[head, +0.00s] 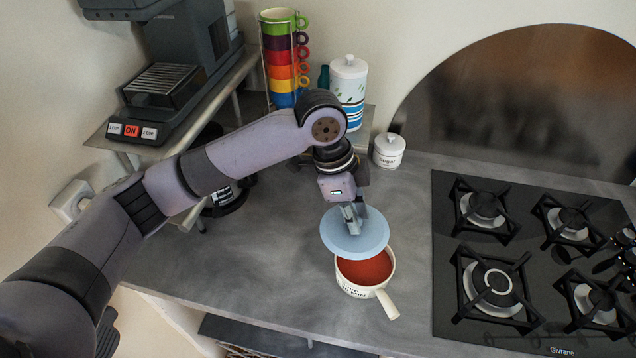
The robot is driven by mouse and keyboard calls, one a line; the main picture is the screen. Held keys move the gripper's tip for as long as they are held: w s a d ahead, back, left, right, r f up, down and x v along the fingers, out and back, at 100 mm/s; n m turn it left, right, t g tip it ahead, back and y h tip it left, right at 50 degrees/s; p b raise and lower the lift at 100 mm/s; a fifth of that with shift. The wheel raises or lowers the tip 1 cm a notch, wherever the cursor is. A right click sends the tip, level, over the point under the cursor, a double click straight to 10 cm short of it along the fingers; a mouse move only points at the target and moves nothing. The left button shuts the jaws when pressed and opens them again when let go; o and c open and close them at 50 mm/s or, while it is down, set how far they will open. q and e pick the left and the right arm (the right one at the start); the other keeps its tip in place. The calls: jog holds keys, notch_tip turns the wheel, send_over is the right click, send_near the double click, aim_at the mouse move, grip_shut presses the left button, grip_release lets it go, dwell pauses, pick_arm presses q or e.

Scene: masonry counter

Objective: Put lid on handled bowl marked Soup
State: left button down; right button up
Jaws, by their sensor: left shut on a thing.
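The handled bowl (364,284) stands on the grey counter, white outside with dark lettering, too small to read surely. It holds red soup, and its handle (387,305) points to the lower right. My left gripper (352,226) is shut on the light blue round lid (342,240). The lid is above and overlaps the bowl's back edge in the head view, offset towards the back left, so most of the soup shows. I cannot tell whether it touches the rim. My right gripper is not in view.
A gas hob (515,270) lies to the right. A small white lidded jar (389,151) and a taller canister (349,80) stand behind. Stacked coloured cups (283,55) and a coffee machine (165,85) are on shelves at the back left. The counter (270,270) left of the bowl is clear.

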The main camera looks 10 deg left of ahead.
aim_at(364, 232)
pick_arm(q)
jog(key=d, duration=0.3)
jog(key=shift+s+f+m, duration=0.35)
jog(key=shift+f+m, duration=0.05)
jog(key=shift+s+d+f, duration=0.1)
jog(key=shift+d+f, duration=0.05)
jog(key=shift+d, duration=0.05)
jog(key=shift+a+f+b, duration=0.1)
jog(key=shift+f+b, duration=0.5)
jog(key=shift+b, duration=0.05)
notch_tip(364, 232, down, 3)
jog(key=b, duration=0.3)
jog(key=shift+r, duration=0.15)
jog(key=shift+f+b, duration=0.3)
jog(key=shift+b, duration=0.25)
jog(key=shift+f, duration=0.85)
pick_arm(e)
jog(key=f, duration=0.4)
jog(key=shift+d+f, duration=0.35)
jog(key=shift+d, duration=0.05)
pick_arm(q)
jog(key=shift+p, duration=0.4)
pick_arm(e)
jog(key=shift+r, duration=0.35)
